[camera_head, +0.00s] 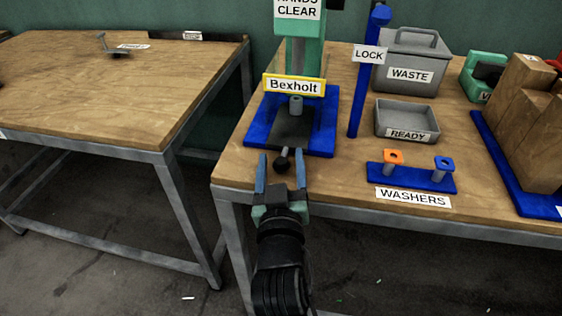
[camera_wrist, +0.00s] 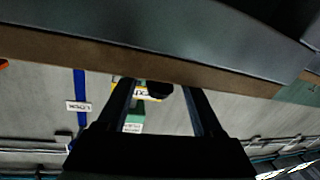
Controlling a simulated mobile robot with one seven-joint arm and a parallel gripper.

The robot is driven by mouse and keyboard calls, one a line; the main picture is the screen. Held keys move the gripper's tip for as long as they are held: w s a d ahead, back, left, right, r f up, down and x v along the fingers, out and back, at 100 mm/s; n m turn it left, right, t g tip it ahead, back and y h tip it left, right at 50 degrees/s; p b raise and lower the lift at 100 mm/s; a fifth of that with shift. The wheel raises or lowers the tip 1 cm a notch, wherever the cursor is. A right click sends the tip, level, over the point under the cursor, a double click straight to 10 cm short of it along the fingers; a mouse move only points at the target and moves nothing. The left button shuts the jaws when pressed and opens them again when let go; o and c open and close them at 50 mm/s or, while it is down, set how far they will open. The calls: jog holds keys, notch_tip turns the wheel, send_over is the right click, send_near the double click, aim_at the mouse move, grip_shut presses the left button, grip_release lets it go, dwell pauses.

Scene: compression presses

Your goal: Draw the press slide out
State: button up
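The press marked Bexholt (camera_head: 294,86) stands on a blue base (camera_head: 262,128) at the bench's front left. Its dark slide plate (camera_head: 292,130) lies on the base, with a short handle ending in a black knob (camera_head: 282,164) pointing toward me. A small grey cylinder (camera_head: 296,104) stands at the back of the plate. My gripper (camera_head: 281,160) is open, with one blue finger on each side of the knob and gaps showing. In the wrist view the dark knob (camera_wrist: 159,91) shows between the spread fingers (camera_wrist: 160,100); I cannot tell any contact.
A blue LOCK post (camera_head: 361,85) stands right of the press. Further right are the WASTE bin (camera_head: 412,50), READY tray (camera_head: 407,120) and WASHERS stand (camera_head: 411,178). A second table (camera_head: 120,85) is at left, across a gap. The floor before the bench is clear.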

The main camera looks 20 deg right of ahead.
grip_shut()
dwell(1.3)
